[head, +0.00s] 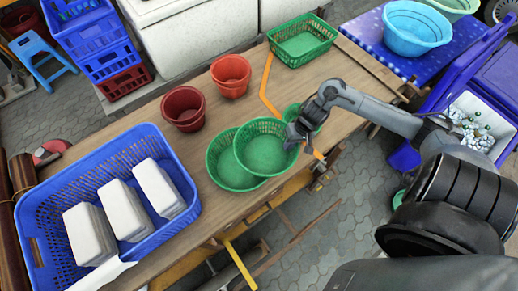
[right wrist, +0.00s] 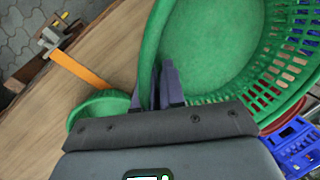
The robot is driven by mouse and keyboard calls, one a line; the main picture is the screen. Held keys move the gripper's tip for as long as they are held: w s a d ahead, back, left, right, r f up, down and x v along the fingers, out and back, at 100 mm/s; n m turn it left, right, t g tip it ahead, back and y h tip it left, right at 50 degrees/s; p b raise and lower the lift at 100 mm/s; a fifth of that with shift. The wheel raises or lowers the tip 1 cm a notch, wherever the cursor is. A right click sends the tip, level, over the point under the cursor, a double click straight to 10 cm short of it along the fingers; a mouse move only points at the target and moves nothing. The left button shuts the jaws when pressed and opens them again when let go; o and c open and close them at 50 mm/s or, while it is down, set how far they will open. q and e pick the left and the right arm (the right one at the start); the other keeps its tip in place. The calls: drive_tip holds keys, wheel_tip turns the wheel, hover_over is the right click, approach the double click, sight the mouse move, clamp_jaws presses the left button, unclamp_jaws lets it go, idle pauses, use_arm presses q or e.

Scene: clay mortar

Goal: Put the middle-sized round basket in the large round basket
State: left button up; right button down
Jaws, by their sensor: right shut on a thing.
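The middle-sized green round basket (head: 265,150) overlaps the right part of the large green round basket (head: 222,175) in the head view. Its right rim is in my right gripper (head: 300,133), which is shut on it. In the right wrist view the fingers (right wrist: 163,88) pinch the rim of the middle-sized basket (right wrist: 210,45). I cannot tell whether its base touches the large basket. The large basket stands near the front edge of the table, partly hidden. My left gripper is not in view.
A small green basket (head: 291,112) is just behind my right gripper; it also shows in the wrist view (right wrist: 97,106). Two reddish pots (head: 184,108) stand behind the baskets. A blue crate (head: 45,205) with white blocks is left. A green rectangular basket (head: 302,42) sits at the back.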

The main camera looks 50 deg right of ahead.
sight(265, 147)
drive_tip(key=w+a+f, duration=0.1)
drive_tip(key=w+f, duration=0.1)
drive_tip(key=w+a+f+b, duration=0.1)
drive_tip(key=w+a+f, duration=0.1)
drive_tip(key=w, duration=0.1)
drive_tip(key=w+a+f+b, duration=0.1)
drive_tip(key=w+a, duration=0.1)
drive_tip(key=w, duration=0.1)
drive_tip(key=shift+a+f, duration=0.15)
drive_tip(key=shift+f, duration=0.25)
drive_tip(key=shift+f+b, duration=0.85)
drive_tip(key=shift+f, duration=1.2)
drive_tip(key=shift+f, duration=0.55)
drive_tip(key=c, duration=1.5)
unclamp_jaws()
drive_tip(key=shift+r, duration=0.1)
